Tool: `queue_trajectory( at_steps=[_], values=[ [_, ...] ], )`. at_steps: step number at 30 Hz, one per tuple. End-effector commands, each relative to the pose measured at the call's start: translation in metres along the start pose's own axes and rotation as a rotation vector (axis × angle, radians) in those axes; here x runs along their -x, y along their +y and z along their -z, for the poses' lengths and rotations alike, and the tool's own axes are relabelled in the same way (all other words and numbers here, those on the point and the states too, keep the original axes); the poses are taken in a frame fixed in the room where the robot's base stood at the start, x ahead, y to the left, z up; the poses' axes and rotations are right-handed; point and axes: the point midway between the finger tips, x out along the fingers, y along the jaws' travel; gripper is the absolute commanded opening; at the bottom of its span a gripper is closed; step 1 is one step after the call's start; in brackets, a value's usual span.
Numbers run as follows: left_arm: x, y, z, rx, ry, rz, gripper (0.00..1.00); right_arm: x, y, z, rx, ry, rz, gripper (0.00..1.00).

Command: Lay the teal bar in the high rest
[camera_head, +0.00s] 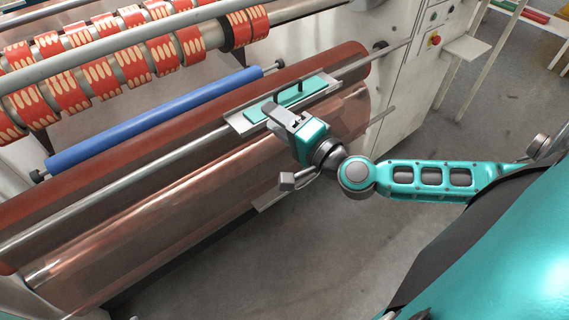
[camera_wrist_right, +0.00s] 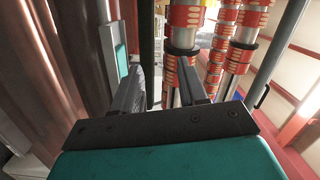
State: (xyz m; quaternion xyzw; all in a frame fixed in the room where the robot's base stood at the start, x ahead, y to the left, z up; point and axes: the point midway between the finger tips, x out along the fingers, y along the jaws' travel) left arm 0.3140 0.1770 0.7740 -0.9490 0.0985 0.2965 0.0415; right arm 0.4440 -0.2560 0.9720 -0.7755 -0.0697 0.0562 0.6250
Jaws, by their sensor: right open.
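The teal bar (camera_head: 318,85) lies flat on a light grey metal tray (camera_head: 238,122) over the copper-coloured web. A teal strip (camera_wrist_right: 121,60) shows left of the fingers there, probably the bar's edge. I cannot tell which part is the high rest. My left gripper is not in view.
A blue roller (camera_head: 155,122) lies behind the tray. Red patterned rolls (camera_head: 165,55) on shafts stand beyond it, also filling the upper wrist view (camera_wrist_right: 186,18). A white machine cabinet (camera_head: 400,70) stands at right. The floor (camera_head: 300,250) in front is clear.

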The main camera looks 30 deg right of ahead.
Motion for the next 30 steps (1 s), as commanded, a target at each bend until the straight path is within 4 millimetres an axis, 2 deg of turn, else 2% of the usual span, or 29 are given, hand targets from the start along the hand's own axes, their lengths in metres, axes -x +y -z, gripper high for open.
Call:
queue_trajectory(
  at_steps=[1,3,8,11,15,19,24,30],
  values=[
    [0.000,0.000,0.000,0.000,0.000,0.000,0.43,0.003,0.000,-0.018,0.053,-0.039,0.034,0.42],
    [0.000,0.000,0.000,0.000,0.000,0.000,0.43,0.008,-0.001,-0.041,0.153,-0.091,0.079,0.42],
    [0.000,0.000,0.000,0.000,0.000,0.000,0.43,0.022,0.011,-0.086,0.409,-0.187,0.124,0.42],
    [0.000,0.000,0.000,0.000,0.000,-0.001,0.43,0.032,0.029,-0.108,0.583,-0.238,0.106,0.42],
    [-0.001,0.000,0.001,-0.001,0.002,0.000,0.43,0.049,0.066,-0.132,0.833,-0.310,0.018,0.42],
    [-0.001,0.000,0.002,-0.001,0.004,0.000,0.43,0.070,0.108,-0.143,1.051,-0.385,-0.118,0.42],
    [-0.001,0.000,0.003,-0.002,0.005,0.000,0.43,0.097,0.152,-0.143,1.249,-0.478,-0.296,0.42],
    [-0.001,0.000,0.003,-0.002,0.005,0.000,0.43,0.113,0.172,-0.140,1.339,-0.527,-0.389,0.42]
  ],
)
